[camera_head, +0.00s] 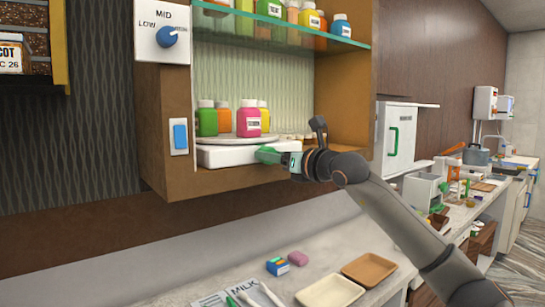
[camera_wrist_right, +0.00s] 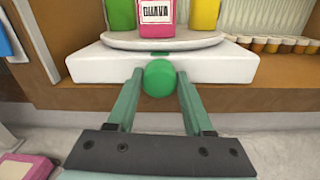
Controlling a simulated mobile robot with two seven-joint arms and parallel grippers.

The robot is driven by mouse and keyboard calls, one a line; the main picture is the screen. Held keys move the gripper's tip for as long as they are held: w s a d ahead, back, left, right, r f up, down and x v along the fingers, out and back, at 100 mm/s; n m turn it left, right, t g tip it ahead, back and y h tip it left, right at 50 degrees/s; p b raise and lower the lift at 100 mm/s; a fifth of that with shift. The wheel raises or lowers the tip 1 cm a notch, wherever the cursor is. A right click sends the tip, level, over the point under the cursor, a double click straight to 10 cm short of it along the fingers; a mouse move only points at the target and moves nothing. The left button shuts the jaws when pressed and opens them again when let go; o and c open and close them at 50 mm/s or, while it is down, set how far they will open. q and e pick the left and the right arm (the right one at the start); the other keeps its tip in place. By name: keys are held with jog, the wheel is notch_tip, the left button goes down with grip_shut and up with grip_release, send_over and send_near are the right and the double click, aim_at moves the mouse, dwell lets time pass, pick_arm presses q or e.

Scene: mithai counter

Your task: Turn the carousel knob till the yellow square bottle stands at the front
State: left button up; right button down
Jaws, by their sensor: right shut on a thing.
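The carousel is a pale round plate (camera_head: 228,139) on a white base (camera_head: 225,156) in the wooden cabinet. The yellow bottle (camera_head: 264,116) stands on the plate behind and to the right of a pink bottle (camera_head: 249,121). In the right wrist view the yellow bottle (camera_wrist_right: 205,12) is at the right, and the pink bottle (camera_wrist_right: 156,20), labelled GUAVA, is at the front. A green bottle (camera_wrist_right: 121,14) is at the left. The green knob (camera_wrist_right: 160,77) sits on the base's front. My right gripper (camera_wrist_right: 158,85) is shut on the knob. My left gripper is not in view.
A glass shelf (camera_head: 285,32) with several bottles is above the carousel. A blue switch (camera_head: 180,136) is on the cabinet's left side. Several small jars (camera_wrist_right: 270,45) stand right of the base. Trays (camera_head: 368,270) lie on the counter below.

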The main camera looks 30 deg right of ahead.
jog(key=shift+a+n+p, duration=0.15)
jog(key=shift+n+p, duration=0.5)
jog(key=shift+n, duration=7.75)
jog(key=shift+c, duration=1.5)
grip_release()
jog(key=shift+h, duration=0.3)
